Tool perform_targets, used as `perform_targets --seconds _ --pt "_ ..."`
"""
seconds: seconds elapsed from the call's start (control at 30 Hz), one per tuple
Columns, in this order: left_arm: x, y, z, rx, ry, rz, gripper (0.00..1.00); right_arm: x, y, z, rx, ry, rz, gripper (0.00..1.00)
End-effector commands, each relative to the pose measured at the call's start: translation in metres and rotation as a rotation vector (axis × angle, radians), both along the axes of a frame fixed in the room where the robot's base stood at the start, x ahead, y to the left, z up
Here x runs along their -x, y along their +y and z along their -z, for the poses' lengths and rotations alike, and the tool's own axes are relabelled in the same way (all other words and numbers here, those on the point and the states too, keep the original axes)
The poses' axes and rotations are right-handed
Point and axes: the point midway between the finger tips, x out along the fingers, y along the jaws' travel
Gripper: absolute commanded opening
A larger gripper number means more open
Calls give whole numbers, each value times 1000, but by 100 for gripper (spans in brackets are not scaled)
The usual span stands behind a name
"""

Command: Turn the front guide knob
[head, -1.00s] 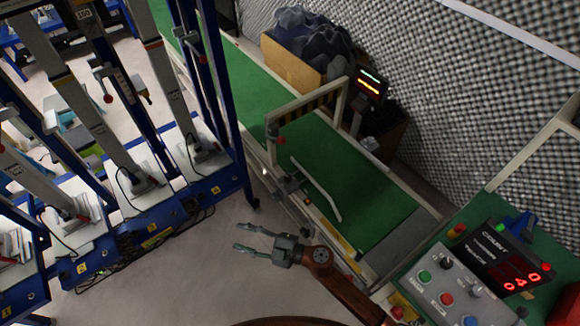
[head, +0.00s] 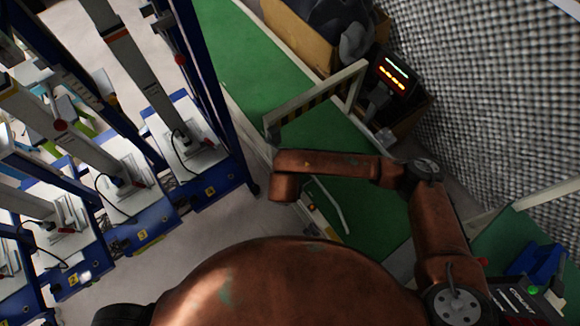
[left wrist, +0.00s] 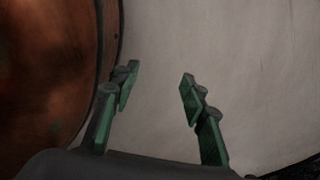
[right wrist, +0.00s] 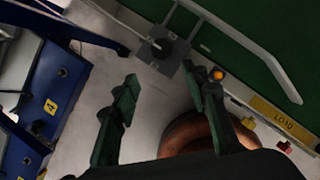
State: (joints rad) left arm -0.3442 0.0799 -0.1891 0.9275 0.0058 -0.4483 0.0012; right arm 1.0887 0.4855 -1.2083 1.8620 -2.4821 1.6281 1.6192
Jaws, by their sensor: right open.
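In the right wrist view a dark round knob (right wrist: 166,50) sits on a grey block at the conveyor's edge, beside the white guide rail (right wrist: 235,38); I take it for the front guide knob. My right gripper (right wrist: 160,78) is open and empty, with the knob just beyond and between its fingertips, apart from them. In the head view my right arm reaches over the conveyor's near edge and hides the knob and the gripper; part of the guide rail (head: 330,208) shows. My left gripper (left wrist: 160,83) is open and empty, beside my own body above pale floor.
The green conveyor belt (head: 235,60) runs under a striped gate (head: 315,95). A yellow LOAD label (right wrist: 285,118) and an orange button (right wrist: 217,74) are on the conveyor's side. Blue racks (head: 205,190) stand left. A lit display (head: 393,75) stands beyond the belt.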

Motion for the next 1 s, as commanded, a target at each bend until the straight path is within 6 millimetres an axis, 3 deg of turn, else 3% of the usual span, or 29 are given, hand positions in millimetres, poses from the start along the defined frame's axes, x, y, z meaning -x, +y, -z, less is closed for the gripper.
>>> perform_targets --seconds 0.17,0.3,0.6,1.0 --pt "12 2 2 -2 23 -3 40 -11 -8 4 26 -38 14 41" --pt "-13 1 -5 -3 7 -10 40 -17 -8 23 25 -34 11 41" --pt "-47 -2 -21 0 5 -28 40 -32 -9 59 24 -32 9 41" --pt "-58 -3 -29 1 5 -33 40 -37 -9 68 22 -34 7 41"
